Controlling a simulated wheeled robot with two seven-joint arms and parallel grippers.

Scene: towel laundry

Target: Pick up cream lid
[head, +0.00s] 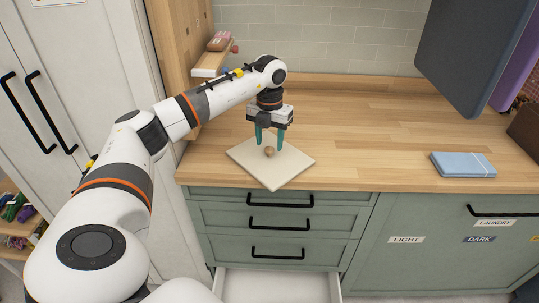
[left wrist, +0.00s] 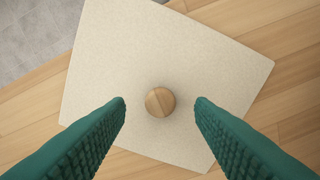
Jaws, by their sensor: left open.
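The cream lid (head: 247,155) is a flat, square cream panel with a round wooden knob (head: 269,152) at its middle. It lies on the wooden countertop near the front edge. My left gripper (head: 269,146) points down over the lid, open, with its teal fingers on either side of the knob. In the left wrist view the cream lid (left wrist: 225,75) fills the middle, and the knob (left wrist: 160,102) sits between the two fingertips (left wrist: 160,106) with a gap on each side. My right gripper is not in view.
The wooden countertop (head: 370,130) is clear to the right up to a folded blue towel (head: 462,165). Green drawers (head: 280,220) are below, and the lowest white drawer (head: 275,284) is pulled open. Dark and purple panels (head: 470,55) hang at upper right. A wooden shelf unit (head: 185,40) stands behind my left arm.

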